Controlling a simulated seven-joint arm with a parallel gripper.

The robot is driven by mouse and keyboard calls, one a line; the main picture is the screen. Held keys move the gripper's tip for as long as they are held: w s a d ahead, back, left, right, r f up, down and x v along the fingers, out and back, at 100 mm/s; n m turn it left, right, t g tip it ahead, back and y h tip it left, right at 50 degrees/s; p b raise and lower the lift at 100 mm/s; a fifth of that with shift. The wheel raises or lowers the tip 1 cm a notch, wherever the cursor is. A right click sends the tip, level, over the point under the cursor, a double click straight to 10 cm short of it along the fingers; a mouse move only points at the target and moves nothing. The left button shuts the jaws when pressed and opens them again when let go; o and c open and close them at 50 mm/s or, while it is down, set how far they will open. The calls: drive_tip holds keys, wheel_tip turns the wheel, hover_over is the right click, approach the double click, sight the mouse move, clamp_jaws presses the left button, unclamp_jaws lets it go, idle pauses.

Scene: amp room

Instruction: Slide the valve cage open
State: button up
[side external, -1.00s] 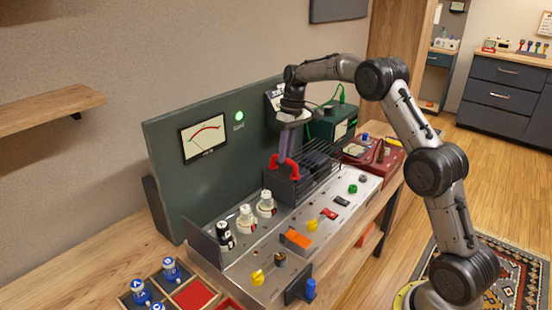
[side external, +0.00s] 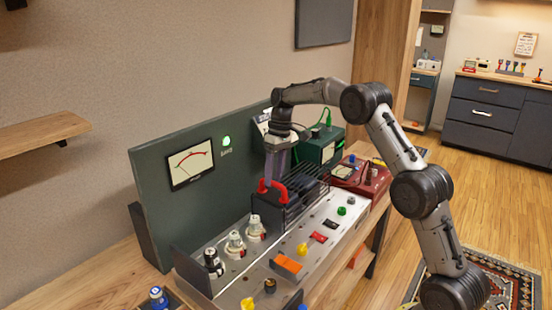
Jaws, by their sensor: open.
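The valve cage (side external: 267,210) is a dark box with a red handle (side external: 272,188) on its front end and a wire grille (side external: 308,186) behind. It sits on the grey metal amp chassis (side external: 222,275). White-topped valves (side external: 235,244) stand uncovered in front of its near end. My gripper (side external: 276,180) is open and points down just behind and above the red handle. The fingertips are partly hidden by the handle and cage, so I cannot tell whether they touch it.
A green panel with a meter (side external: 192,164) stands behind the chassis. A green box (side external: 320,150) and a red meter box (side external: 362,176) stand at the far end. Orange, yellow, red and green controls (side external: 286,264) line the chassis front.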

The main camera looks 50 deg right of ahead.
wheel_tip(320, 180, up, 13)
drive_tip(key=d, duration=0.2)
drive_tip(key=shift+d, duration=0.3)
drive_tip(key=s+a+r+n+t, duration=0.1)
drive_tip(key=s+a+r, duration=0.4)
drive_tip(key=a+r, duration=0.45)
drive_tip(key=s+a+r+n+t+h, duration=0.1)
drive_tip(key=s+a+r, duration=0.2)
drive_tip(key=s, duration=0.3)
drive_tip(key=s+a+r+t, duration=0.1)
drive_tip(key=s+a+r, duration=0.2)
drive_tip(key=s, duration=0.4)
drive_tip(key=s+a+f+t, duration=0.1)
drive_tip(key=s+a+f, duration=0.15)
drive_tip(key=s, duration=0.35)
drive_tip(key=s+a+f, duration=0.1)
drive_tip(key=s+f, duration=0.3)
drive_tip(key=s, duration=0.1)
drive_tip(key=s+f+m, duration=0.1)
drive_tip(key=s+f, duration=0.1)
drive_tip(key=f, duration=0.4)
drive_tip(key=s+f+m+t+h, duration=0.1)
drive_tip(key=s+f, duration=0.2)
drive_tip(key=f, duration=0.4)
drive_tip(key=shift+s+d+t, duration=0.3)
drive_tip(key=shift+d, duration=0.15)
